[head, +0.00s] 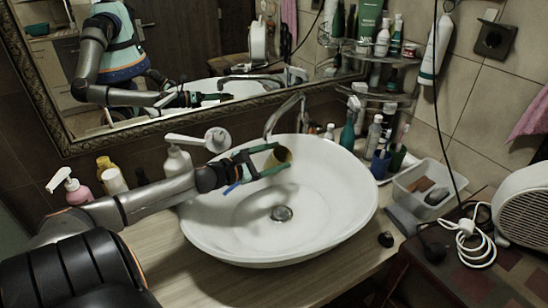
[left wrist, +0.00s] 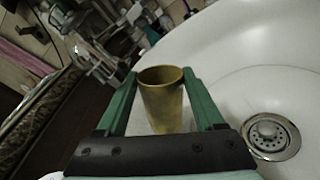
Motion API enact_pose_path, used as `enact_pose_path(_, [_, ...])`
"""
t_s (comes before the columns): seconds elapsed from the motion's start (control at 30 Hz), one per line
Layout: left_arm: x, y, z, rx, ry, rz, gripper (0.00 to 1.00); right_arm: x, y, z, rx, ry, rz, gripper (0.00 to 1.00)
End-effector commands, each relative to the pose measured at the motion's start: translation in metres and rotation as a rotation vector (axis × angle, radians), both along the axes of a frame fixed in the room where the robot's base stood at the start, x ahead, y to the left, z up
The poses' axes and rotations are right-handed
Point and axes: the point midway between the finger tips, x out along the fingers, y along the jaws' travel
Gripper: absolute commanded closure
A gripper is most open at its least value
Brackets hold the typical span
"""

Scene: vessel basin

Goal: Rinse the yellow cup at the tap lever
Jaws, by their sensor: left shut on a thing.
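The yellow cup (head: 283,155) is held over the left back part of the white basin (head: 350,205). My left gripper (head: 268,161) is shut on it, with a green finger on either side. In the left wrist view the cup (left wrist: 162,100) stands between the fingers, its open mouth showing; its inside is too dark to tell if it holds water. A chrome tap spout (head: 283,115) rises behind the basin, just behind the cup. My right gripper is not in view.
The drain (head: 281,213) lies in the basin's bottom. Pump bottles (head: 75,190) stand left of the basin. A crowded corner shelf (head: 375,95), a clear box (head: 425,187) and a cable (head: 475,240) are on the right. The mirror (head: 150,80) reflects my arm.

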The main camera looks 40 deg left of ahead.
Motion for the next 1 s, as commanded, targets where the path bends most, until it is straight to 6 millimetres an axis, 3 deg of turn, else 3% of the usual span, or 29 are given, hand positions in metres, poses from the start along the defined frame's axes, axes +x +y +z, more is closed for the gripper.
enact_pose_path(0.37, [0.006, -0.004, 0.0, 0.001, -0.001, 0.001, 0.83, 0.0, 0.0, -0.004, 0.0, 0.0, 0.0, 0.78])
enact_pose_path(1.0, [-0.004, 0.003, 0.0, -0.001, 0.0, 0.001, 0.83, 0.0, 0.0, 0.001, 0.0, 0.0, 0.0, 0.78])
